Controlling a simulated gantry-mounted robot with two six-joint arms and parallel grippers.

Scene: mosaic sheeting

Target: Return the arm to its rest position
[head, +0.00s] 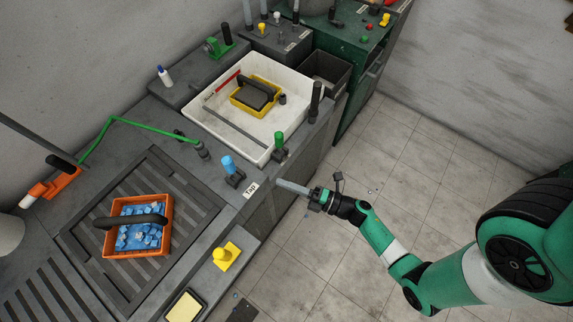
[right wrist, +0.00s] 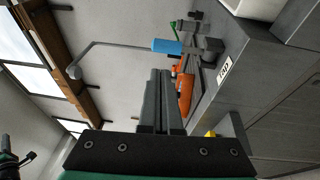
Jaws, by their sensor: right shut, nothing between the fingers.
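My right gripper (head: 294,187) is at the end of the green arm that comes in from the right in the head view. It is in the air over the tiled floor, just off the front edge of the grey counter. Its fingers also show in the right wrist view (right wrist: 162,85), pressed together with nothing between them. My left gripper is not in the head view.

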